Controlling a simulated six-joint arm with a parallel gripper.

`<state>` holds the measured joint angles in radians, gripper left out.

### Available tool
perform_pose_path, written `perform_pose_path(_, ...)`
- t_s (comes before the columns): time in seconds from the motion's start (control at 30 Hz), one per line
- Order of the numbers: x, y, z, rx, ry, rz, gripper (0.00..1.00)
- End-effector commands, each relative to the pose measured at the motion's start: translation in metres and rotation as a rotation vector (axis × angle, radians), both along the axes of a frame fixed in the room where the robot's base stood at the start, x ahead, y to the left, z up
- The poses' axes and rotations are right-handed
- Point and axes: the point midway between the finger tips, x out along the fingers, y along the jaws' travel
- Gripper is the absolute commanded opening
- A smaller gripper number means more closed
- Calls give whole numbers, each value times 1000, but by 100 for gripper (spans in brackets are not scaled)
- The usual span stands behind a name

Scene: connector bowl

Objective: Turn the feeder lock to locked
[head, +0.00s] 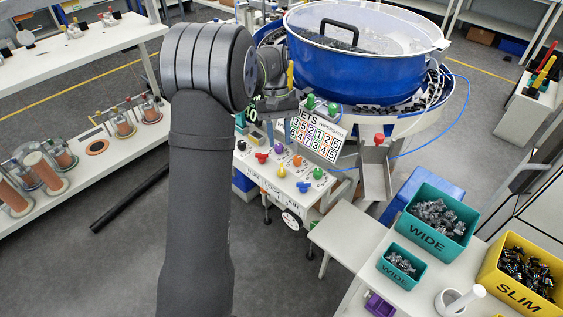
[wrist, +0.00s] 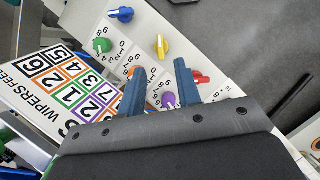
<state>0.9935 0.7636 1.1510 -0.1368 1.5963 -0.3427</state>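A white control panel (head: 268,190) stands below the blue bowl feeder (head: 350,75). It carries coloured knobs: red (head: 261,157), purple (head: 278,149), orange (head: 297,160), yellow (head: 280,171), green (head: 317,173) and blue (head: 303,186). A round black-and-white dial (head: 292,219) is on its front. I cannot tell which control is the feeder lock. In the wrist view my gripper (wrist: 159,66) is open, with its two blue fingers apart over the panel. The purple knob (wrist: 168,100) shows between them; the orange knob (wrist: 134,72) is partly behind the left finger, the red knob (wrist: 201,78) right of the right finger.
A numbered sign board (head: 317,136) stands behind the knobs. A metal chute (head: 376,178) is to its right. Teal bins (head: 438,222) and a yellow bin (head: 523,271) stand on the right-hand table. Open floor lies in front of the panel.

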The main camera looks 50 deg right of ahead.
Motion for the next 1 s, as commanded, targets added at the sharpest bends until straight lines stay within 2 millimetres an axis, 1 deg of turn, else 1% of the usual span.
perform_pose_path(0.03,-4,3,-11,3,3,0,31)
perform_pose_path(0.2,-15,11,-43,3,2,0,31)
perform_pose_path(0.3,-20,14,-57,3,2,0,31)
perform_pose_path(0.4,-23,16,-67,1,2,0,31)
perform_pose_path(0.57,-25,18,-75,0,0,1,31)
perform_pose_path(0.83,-26,18,-76,0,0,1,31)
perform_pose_path(0.9,-26,18,-76,0,0,1,17)
perform_pose_path(1.0,-25,18,-76,0,0,1,0)
